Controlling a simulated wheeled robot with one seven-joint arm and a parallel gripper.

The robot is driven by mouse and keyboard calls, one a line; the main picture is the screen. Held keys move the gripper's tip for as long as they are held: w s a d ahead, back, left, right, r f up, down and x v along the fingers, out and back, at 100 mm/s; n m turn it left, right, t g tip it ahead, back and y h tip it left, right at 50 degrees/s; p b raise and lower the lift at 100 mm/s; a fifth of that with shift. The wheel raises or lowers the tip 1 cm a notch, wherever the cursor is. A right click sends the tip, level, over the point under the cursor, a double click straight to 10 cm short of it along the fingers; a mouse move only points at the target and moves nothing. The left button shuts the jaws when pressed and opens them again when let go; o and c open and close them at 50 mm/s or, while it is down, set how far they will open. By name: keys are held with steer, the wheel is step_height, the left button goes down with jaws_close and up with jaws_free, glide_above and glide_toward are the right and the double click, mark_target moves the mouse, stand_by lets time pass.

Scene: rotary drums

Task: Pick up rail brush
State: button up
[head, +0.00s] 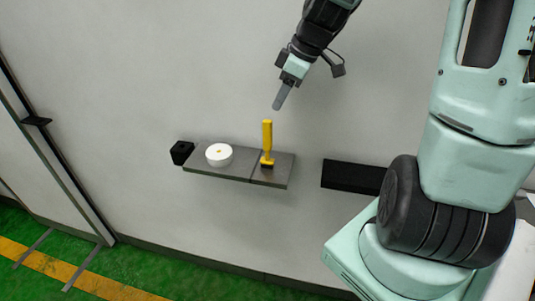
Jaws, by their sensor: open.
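The rail brush (267,140) looks like a yellow upright handle with a wider yellow foot and a dark base. It stands on the right part of a grey wall shelf (225,176). My gripper (279,103) is above the brush and slightly to its right, pointing down. A gap shows between its tip and the top of the handle. I see the fingers nearly edge-on, so the space between them is hidden. Nothing shows held in my gripper.
A white round roll (219,155) with a yellowish centre sits on the shelf left of the brush. A black box (181,152) is at the shelf's left end. A black bar (353,177) is on the wall to the right. The wall is close behind the shelf.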

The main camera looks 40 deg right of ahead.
mark_target(268, 120)
steer(key=x, duration=0.5)
steer(key=shift+w+a+f+p, duration=0.1)
steer(key=shift+f+p, duration=0.05)
steer(key=shift+p, duration=0.15)
steer(key=p+x, duration=0.1)
steer(key=x, duration=0.1)
steer(key=p+x, duration=0.1)
steer(key=x, duration=0.1)
steer(key=shift+a, duration=0.25)
steer(key=shift+w+f, duration=0.1)
steer(key=shift+f, duration=0.45)
jaws_close()
